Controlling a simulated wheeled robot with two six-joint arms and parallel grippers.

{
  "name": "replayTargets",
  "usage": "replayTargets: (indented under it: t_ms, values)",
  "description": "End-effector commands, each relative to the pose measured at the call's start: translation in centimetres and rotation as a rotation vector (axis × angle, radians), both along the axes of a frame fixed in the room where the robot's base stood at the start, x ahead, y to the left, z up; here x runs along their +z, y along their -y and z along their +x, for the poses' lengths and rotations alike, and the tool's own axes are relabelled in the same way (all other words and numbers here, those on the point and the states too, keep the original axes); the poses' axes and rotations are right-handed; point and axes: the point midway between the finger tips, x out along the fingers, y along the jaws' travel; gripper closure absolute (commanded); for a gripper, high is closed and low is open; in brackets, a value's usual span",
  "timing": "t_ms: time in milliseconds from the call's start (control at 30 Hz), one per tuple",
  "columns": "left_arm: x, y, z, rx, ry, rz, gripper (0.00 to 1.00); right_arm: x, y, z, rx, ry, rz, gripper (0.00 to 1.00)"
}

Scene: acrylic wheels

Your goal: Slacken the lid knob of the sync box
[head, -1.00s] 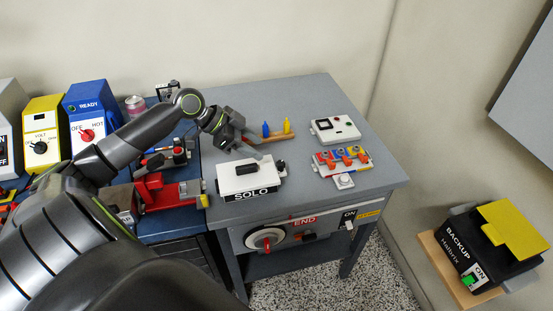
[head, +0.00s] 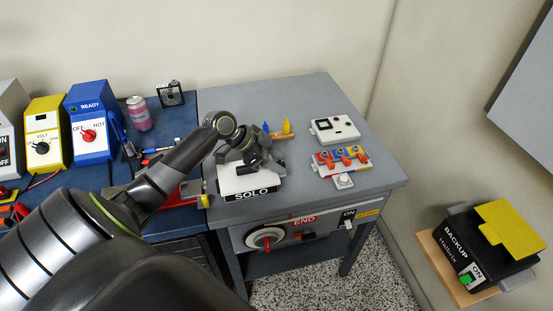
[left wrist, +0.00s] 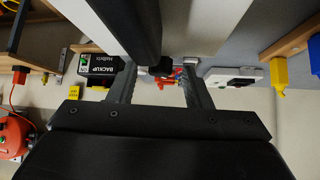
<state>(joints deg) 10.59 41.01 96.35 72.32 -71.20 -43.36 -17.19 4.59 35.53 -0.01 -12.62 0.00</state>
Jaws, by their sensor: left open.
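No label reading "sync" is legible. The white box (head: 235,184), marked SOLO, stands at the front left of the grey table and has a black front. My left gripper (head: 258,164) is over its top and hides the black piece on its lid. I cannot tell whether it touches the box. In the left wrist view, the open fingers (left wrist: 160,78) stand apart, with a small black knob (left wrist: 161,69) showing between them. A long dark bar (left wrist: 135,22) and a pale surface (left wrist: 195,25) are close by. My right gripper is not in view.
To the right are a white device (head: 335,129) and a block with coloured levers (head: 342,161). A red-and-grey device (head: 178,198) is left of the box. The table's right rear is clear.

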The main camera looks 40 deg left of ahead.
Motion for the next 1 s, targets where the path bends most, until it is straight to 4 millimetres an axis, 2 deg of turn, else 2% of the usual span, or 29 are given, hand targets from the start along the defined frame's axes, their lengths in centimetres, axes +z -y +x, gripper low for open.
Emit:
replayTargets:
  t_ms: [100,400,467,767,1000]
  values:
    - [0.0,0.0,0.0,0.000,0.000,0.000,0.55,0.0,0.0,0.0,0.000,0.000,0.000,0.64]
    - [0.0,0.0,0.0,0.000,0.000,0.000,0.95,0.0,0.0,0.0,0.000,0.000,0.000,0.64]
    - [0.0,0.0,0.0,0.000,0.000,0.000,1.00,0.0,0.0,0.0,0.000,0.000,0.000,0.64]
    - [0.3,0.1,-0.1,0.045,0.000,-0.002,1.00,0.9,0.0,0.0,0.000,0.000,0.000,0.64]
    - [0.6,0.3,-0.3,0.191,-0.001,-0.003,1.00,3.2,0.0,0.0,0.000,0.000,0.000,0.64]
